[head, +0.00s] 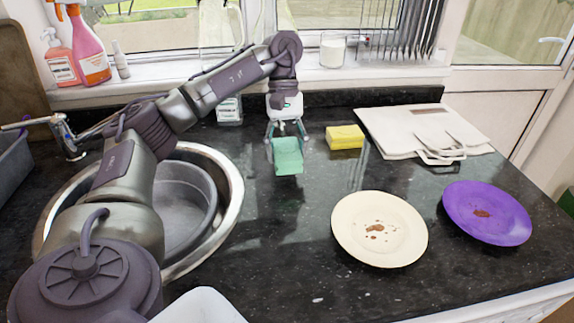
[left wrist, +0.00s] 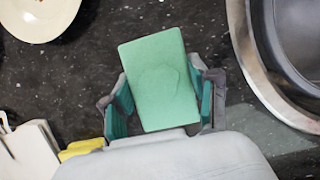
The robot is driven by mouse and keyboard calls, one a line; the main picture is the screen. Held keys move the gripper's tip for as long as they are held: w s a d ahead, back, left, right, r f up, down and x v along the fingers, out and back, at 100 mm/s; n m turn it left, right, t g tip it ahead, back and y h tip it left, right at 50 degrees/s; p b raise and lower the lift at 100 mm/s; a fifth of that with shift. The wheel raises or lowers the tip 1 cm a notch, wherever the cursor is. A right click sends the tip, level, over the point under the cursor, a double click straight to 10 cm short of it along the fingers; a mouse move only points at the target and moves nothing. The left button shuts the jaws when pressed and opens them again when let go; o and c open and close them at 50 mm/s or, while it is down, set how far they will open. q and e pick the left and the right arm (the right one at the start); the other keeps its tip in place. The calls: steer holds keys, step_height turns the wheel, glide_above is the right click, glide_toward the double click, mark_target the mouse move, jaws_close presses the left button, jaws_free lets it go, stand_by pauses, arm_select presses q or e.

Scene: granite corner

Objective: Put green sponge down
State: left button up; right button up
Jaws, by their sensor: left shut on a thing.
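The green sponge (head: 288,157) is a small block held over the dark counter, between the sink and the yellow sponge. My left gripper (head: 287,138) is shut on it from above. In the left wrist view the green sponge (left wrist: 160,80) sits between both fingers (left wrist: 163,98), with dark counter behind it. I cannot tell whether its lower side touches the counter. My right gripper is not in view.
A yellow sponge (head: 345,137) lies right of the green one. A cream plate (head: 350,246) and a purple plate (head: 458,224), both with brown stains, lie at front right. A sink (head: 234,190) holds a grey basin. White bags (head: 395,118) lie at the back right.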

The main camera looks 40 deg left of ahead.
arm_select(q)
step_height(320, 180, down, 4)
steer(key=shift+r, duration=0.2)
steer(key=shift+f, duration=0.1)
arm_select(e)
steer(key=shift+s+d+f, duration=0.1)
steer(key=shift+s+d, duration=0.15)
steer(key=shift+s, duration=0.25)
arm_select(q)
steer(key=shift+f, duration=0.1)
steer(key=o, duration=0.9)
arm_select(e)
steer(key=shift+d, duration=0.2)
